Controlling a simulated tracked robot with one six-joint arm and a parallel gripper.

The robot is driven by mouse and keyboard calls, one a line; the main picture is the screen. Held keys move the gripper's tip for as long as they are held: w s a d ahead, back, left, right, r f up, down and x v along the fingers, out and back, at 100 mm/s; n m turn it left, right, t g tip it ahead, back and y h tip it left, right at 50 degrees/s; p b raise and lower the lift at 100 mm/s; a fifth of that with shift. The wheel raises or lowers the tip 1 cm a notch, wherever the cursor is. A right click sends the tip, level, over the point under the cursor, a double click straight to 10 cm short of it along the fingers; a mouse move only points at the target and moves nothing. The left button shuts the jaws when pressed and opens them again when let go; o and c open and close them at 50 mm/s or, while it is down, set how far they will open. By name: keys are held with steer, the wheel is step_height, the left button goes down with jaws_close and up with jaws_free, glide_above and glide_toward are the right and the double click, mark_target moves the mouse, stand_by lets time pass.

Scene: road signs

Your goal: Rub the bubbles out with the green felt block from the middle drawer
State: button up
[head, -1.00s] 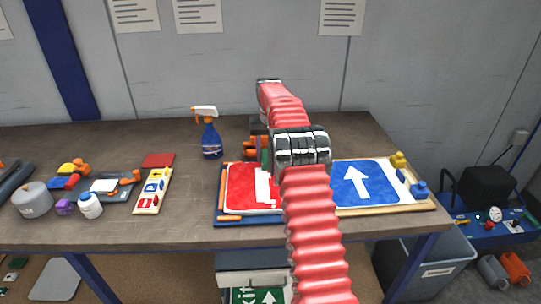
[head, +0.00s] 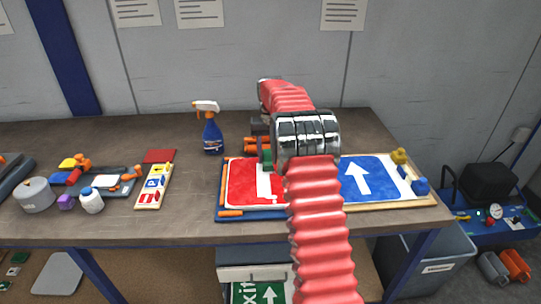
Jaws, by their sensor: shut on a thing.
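My gripper (head: 258,146) is over the back edge of the board, left of my red-sleeved arm. It is shut on the green felt block (head: 267,160), which shows only as a narrow green patch, mostly hidden by my arm. The block is at the top of the red and white sign (head: 245,182); I cannot tell whether it touches. No bubbles can be made out at this size. My arm covers the middle between the signs.
A blue spray bottle (head: 212,135) with an orange trigger stands left of the board.

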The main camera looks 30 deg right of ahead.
steer(key=shift+s, duration=0.15)
steer(key=shift+s+a+f, duration=0.1)
steer(key=shift+s+a, duration=0.25)
steer(key=shift+s, duration=0.3)
steer(key=shift+s+a, duration=0.3)
steer(key=shift+s, duration=0.3)
steer(key=shift+s, duration=0.1)
steer(key=shift+s+a, duration=0.35)
steer(key=shift+s, duration=0.3)
steer(key=shift+s+a, duration=0.35)
steer(key=shift+s, duration=0.3)
steer(key=shift+s, duration=0.1)
steer(key=shift+s+a, duration=0.1)
steer(key=shift+s, duration=0.1)
steer(key=shift+s+a, duration=0.3)
steer(key=shift+s, duration=0.25)
steer(key=shift+s+a, duration=0.25)
steer(key=shift+s, duration=0.3)
